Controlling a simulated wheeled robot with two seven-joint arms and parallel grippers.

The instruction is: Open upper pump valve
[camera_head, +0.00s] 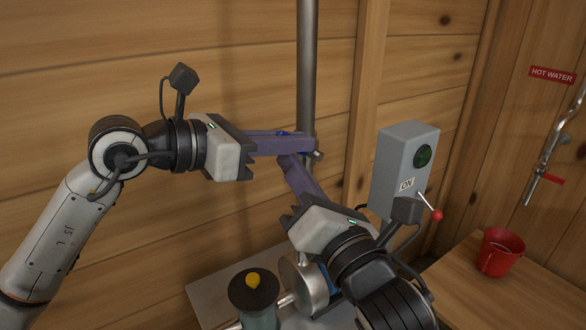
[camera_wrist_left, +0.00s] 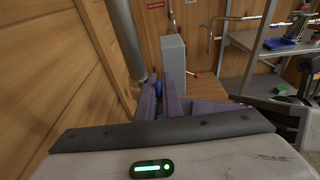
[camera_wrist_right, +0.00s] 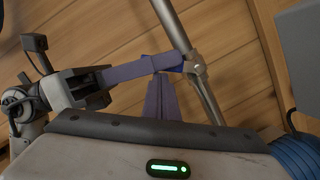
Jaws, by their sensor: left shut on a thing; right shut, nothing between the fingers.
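The upper pump valve (camera_wrist_right: 196,70) is a metal fitting on the vertical grey pipe (camera_head: 307,60). Its blue handle (camera_wrist_right: 176,68) shows in the right wrist view, and a little blue shows between the purple fingers in the left wrist view (camera_wrist_left: 159,87). My left gripper (camera_head: 308,146) reaches in from the left, its fingers level and shut on the blue handle, hiding most of it. My right gripper (camera_head: 288,160) comes up from below, shut and empty. Its fingertips are just below the left fingers; I cannot tell whether they touch.
A grey switch box (camera_head: 400,165) marked ON, with a red-tipped lever, stands right of the pipe. A red mug (camera_head: 501,254) is on the wooden table (camera_head: 468,290). The wooden wall is close behind.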

